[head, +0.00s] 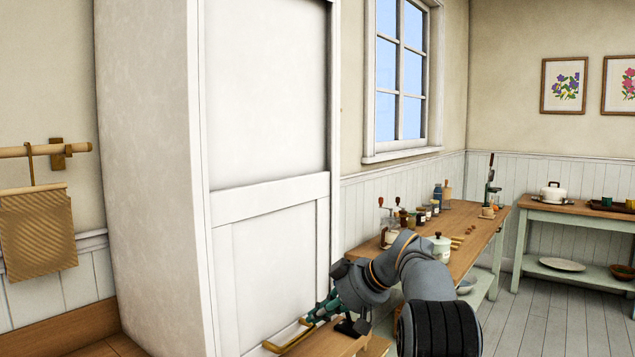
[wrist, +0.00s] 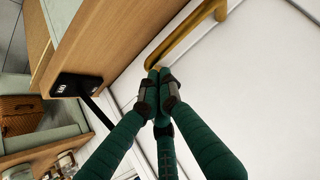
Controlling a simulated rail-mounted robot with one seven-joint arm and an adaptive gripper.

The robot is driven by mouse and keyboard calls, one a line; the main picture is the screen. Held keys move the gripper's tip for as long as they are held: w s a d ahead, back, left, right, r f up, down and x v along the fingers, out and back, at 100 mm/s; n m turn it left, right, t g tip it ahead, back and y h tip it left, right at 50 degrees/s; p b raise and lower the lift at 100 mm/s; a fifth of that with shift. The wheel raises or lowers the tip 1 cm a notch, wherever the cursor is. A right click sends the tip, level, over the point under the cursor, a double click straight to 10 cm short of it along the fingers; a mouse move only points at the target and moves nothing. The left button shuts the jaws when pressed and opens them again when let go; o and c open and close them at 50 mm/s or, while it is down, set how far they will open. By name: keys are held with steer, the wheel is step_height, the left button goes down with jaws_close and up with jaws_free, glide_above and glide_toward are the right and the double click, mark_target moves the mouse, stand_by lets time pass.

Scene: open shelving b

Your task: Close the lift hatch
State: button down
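The lift hatch (head: 270,265) is a white panelled front on a tall white cabinet at the centre left of the head view. Its bottom edge is out of frame there. A brass bar handle (head: 288,338) sits low on it and shows large in the wrist view (wrist: 188,40). My gripper (wrist: 156,74) has its green fingers drawn together, tips at the near end of the handle. I see nothing clearly held between them; whether they touch the handle is unclear. In the head view my gripper (head: 316,312) is low in front of the hatch, partly hidden by my wrist.
A wooden ledge (head: 325,343) lies just below my gripper, with a black fitting (wrist: 76,85) on its side. A wooden worktable (head: 470,240) with jars and a white pot stands to the right. Floor at right is clear.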

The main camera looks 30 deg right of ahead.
steer(key=shift+f, duration=0.1)
steer(key=w+r+p+v, duration=0.2)
steer(key=p+v, duration=0.3)
steer(key=v, duration=0.8)
steer(key=shift+a, duration=0.3)
steer(key=b+x, duration=0.1)
steer(key=x, duration=0.3)
steer(key=s+f+b+x, duration=0.1)
steer(key=b+x, duration=0.1)
steer(key=x, duration=0.2)
steer(key=s+f+b+x, duration=0.1)
steer(key=b+x, duration=0.1)
steer(key=x, duration=0.3)
steer(key=shift+d+f, duration=0.2)
steer(key=shift+d, duration=0.15)
steer(key=shift+r+p, duration=0.55)
steer(key=shift+r, duration=0.15)
